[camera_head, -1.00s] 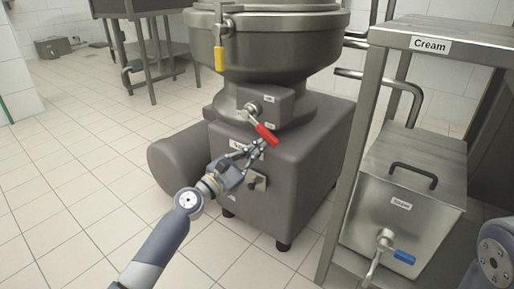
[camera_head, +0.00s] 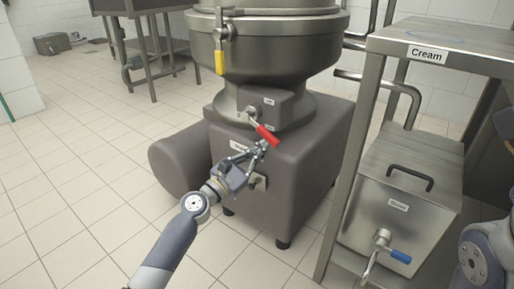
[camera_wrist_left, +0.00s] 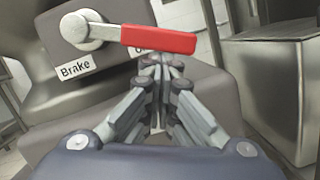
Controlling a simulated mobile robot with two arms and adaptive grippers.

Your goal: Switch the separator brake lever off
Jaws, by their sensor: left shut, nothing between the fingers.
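The separator (camera_head: 290,170) is a large grey machine with a steel bowl on top. Its brake lever has a red handle (camera_head: 267,135) on a metal pivot and slants down to the right in the head view. In the left wrist view the red handle (camera_wrist_left: 158,39) lies nearly level above a "Brake" label (camera_wrist_left: 76,69). My left gripper (camera_head: 262,148) is shut and empty, its fingertips just below the red handle. In the left wrist view the gripper (camera_wrist_left: 165,60) has its tips close under the handle; I cannot tell whether they touch. My right gripper is not in view.
A yellow-handled lever (camera_head: 220,62) hangs on the bowl. At the right, a steel table marked "Cream" (camera_head: 428,54) stands over a lidded cream container (camera_head: 402,200) with a blue-handled tap (camera_head: 400,257).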

